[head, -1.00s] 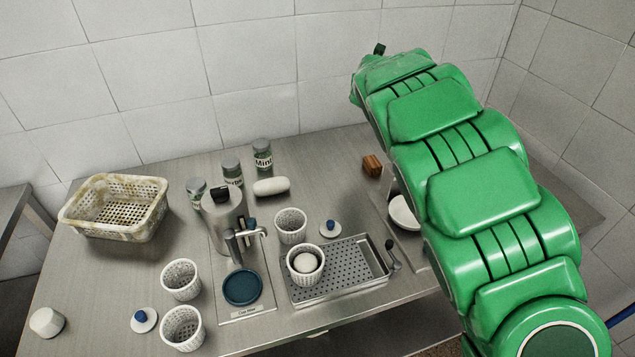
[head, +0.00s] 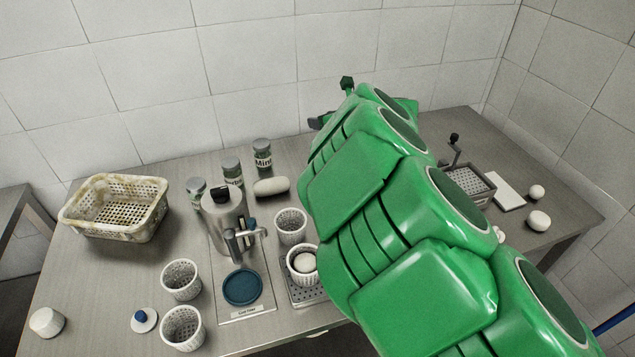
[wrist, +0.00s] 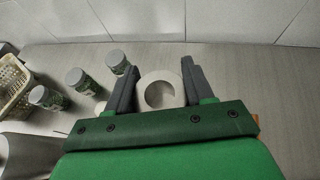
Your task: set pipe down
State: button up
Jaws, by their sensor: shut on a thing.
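The pipe (wrist: 163,76) is a white, short, hollow tube, seen with its round opening toward the wrist camera. My gripper (wrist: 158,66) has its two dark fingers on either side of the pipe and is shut on it. The bare back part of the metal table lies behind the pipe in the wrist view. Whether the pipe touches the table or hangs above it cannot be told. In the head view my green arm hides the pipe and most of the gripper.
Several labelled jars (head: 262,154) stand on the table (head: 90,270), left of the gripper; one also shows close by in the wrist view (wrist: 117,62).

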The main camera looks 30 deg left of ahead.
jog(key=shift+s+d+r+n+g+y, duration=0.95)
jog(key=shift+s+d+n+g, duration=1.55)
jog(key=shift+s, duration=3.45)
jog(key=shift+m+t, duration=0.4)
jog(key=shift+m, duration=0.1)
jog(key=shift+w+a+f, duration=1.35)
jog(key=shift+w+f, duration=0.5)
jog(key=shift+f, duration=0.55)
jog(key=shift+w+a+f, duration=1.3)
jog(key=shift+w+f, duration=0.5)
jog(key=shift+f, duration=0.65)
jog(key=shift+w+a+f, duration=1.35)
jog(key=shift+w+f, duration=0.5)
jog(key=shift+f, duration=2.05)
jog(key=shift+f, duration=0.1)
jog(key=o, duration=1.1)
jog(key=shift+o, duration=0.2)
